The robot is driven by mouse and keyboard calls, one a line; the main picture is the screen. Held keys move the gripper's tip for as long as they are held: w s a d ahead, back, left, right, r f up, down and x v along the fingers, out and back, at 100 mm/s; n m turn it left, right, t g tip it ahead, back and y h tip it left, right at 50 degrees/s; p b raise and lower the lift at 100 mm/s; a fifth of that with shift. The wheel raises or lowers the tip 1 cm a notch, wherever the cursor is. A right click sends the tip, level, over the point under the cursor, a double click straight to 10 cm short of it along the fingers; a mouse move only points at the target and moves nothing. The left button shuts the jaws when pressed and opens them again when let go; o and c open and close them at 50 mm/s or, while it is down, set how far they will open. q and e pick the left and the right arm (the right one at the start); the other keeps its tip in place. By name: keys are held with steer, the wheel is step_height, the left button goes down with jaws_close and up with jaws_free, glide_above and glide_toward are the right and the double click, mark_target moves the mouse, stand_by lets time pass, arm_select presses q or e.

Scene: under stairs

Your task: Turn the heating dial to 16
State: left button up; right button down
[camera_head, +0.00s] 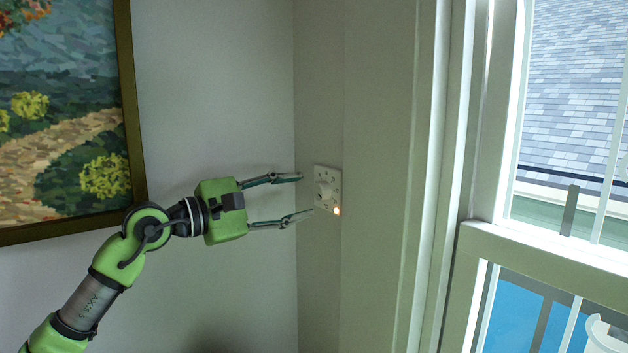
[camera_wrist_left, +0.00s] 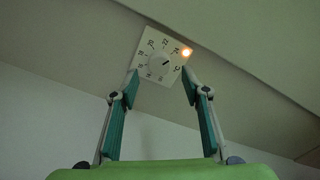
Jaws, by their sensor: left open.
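The heating dial (camera_head: 325,190) is a white knob on a square white plate (camera_head: 333,176) on the narrow wall left of the window. In the left wrist view the dial (camera_wrist_left: 159,63) sits on the plate (camera_wrist_left: 142,76) with numbers around it, 20, 22 and 24 among them; where its pointer stands is too small to tell. An orange light glows at one corner. My left gripper (camera_head: 298,197) is open and empty, pointing at the plate from the left. Its fingertips (camera_wrist_left: 156,85) show to either side of the plate's near edge, apart from the knob. My right gripper is not in view.
A framed painting (camera_head: 137,150) hangs on the wall at the left, behind my left arm. A window (camera_head: 530,245) with a white frame stands at the right. The wall around the plate is bare.

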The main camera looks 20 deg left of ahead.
mark_target(317, 192)
arm_select(q)
steer(key=x, duration=0.2)
steer(key=p+x, duration=0.1)
steer(key=shift+w+d+r, duration=0.2)
steer(key=shift+w, duration=0.1)
steer(key=shift+w+d+f+p, duration=0.2)
steer(key=shift+w+d+p, duration=0.1)
steer(key=shift+w, duration=0.1)
steer(key=c, duration=1.1)
